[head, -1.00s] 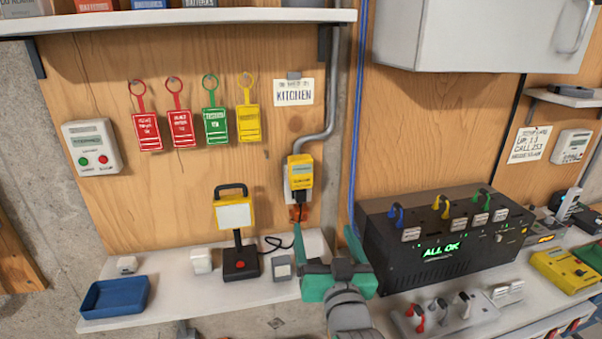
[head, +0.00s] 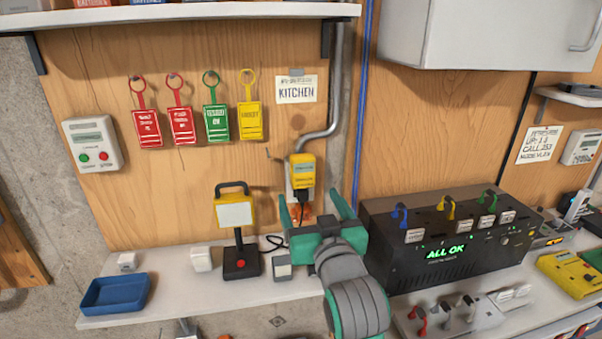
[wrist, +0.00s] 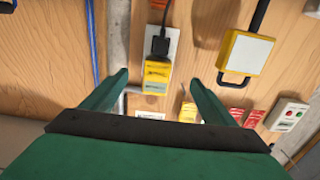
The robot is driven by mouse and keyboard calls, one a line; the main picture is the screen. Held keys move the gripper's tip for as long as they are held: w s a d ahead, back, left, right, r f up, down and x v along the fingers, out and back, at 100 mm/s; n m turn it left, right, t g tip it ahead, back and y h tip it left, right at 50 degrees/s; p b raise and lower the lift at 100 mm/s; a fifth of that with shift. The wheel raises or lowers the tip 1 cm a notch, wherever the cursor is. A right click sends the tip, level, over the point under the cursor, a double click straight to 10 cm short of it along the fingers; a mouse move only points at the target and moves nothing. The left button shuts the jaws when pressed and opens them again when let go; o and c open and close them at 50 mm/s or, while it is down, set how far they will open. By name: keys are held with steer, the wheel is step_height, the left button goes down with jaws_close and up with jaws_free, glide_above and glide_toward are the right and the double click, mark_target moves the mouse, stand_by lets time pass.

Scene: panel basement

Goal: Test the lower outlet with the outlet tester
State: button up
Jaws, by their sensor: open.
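A yellow box with a small display, apparently the outlet tester (head: 302,170), sits on the upper part of a white wall outlet plate (head: 289,186). A black plug (head: 303,196) with a cord is at the lower outlet, just under the yellow box. My gripper (head: 313,208) is open and empty, its fingers pointing up toward the wall in front of the plate. In the wrist view, which is upside down, the yellow box (wrist: 156,75) lies between the open fingertips, with the black plug (wrist: 158,44) above it. Neither finger visibly touches the box. The lower socket face is hidden.
A work lamp (head: 236,225) stands on the shelf left of my gripper, beside a blue tray (head: 115,294). A black box reading "ALL OK" (head: 445,250) stands close on the right. Coloured tags (head: 215,120) hang on the left. A conduit (head: 332,100) runs above the outlet.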

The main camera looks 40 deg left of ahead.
mark_target(304, 183)
steer(key=shift+w+x, duration=0.2)
steer(key=shift+x, duration=3.75)
steer(key=shift+d, duration=0.15)
steer(key=c, duration=1.9)
steer(key=shift+o, duration=0.2)
steer(key=v, duration=0.6)
